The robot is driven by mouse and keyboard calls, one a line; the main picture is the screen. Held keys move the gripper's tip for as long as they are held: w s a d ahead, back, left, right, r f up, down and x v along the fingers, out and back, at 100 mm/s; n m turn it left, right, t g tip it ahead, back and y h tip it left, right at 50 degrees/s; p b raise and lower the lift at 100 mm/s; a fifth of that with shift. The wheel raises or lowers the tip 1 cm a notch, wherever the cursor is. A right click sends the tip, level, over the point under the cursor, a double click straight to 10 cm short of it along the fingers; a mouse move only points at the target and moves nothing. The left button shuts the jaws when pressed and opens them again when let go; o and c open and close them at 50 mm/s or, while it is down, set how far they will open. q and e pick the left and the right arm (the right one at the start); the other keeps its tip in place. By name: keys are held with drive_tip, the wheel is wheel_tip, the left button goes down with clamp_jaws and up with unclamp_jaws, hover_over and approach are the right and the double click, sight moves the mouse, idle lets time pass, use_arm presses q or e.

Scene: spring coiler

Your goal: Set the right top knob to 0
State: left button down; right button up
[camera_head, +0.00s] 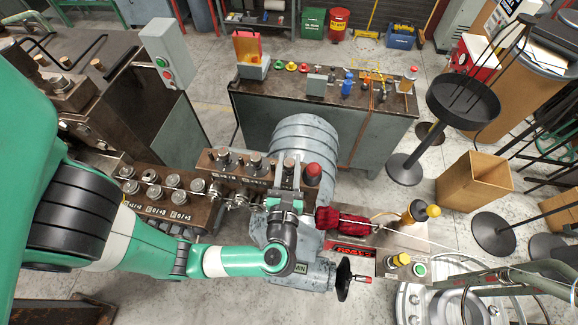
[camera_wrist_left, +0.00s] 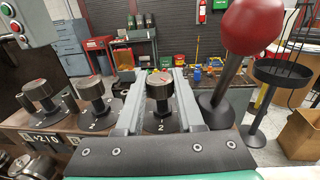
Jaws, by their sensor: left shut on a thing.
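The right top knob (camera_wrist_left: 160,88) is a dark round knob with a small red mark on top. It stands on a dark disc with a digit 2 on its near side. My left gripper (camera_wrist_left: 159,78) has one grey finger on each side of this knob and is shut on it. In the head view my left gripper (camera_head: 288,184) reaches over the top row of knobs from the front. Two more top knobs stand to the left, a middle one (camera_wrist_left: 95,88) and a far-left one (camera_wrist_left: 38,96). My right gripper is in neither view.
A lever with a red ball (camera_wrist_left: 252,26) stands close to the right of the held knob. It also shows in the head view (camera_head: 312,171). Lower knobs (camera_head: 152,191) sit to the left on the machine. A red cloth-like object (camera_head: 341,219) lies to the right.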

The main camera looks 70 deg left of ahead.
use_arm(q)
drive_tip(key=n+g+b, duration=0.1)
drive_tip(key=g+b, duration=0.1)
drive_tip(key=n+g+y+b, duration=0.1)
drive_tip(key=n+g+b, duration=0.1)
drive_tip(key=g, duration=0.1)
drive_tip(key=n+g+b, duration=0.2)
drive_tip(key=b, duration=0.1)
drive_tip(key=shift+f+g, duration=0.3)
drive_tip(key=shift+g, duration=0.1)
drive_tip(key=shift+r+n+g+b, duration=0.25)
drive_tip(key=shift+n+g+b, duration=0.45)
drive_tip(key=shift+g+b, duration=0.45)
drive_tip(key=c, duration=0.5)
unclamp_jaws()
drive_tip(key=shift+s, duration=0.1)
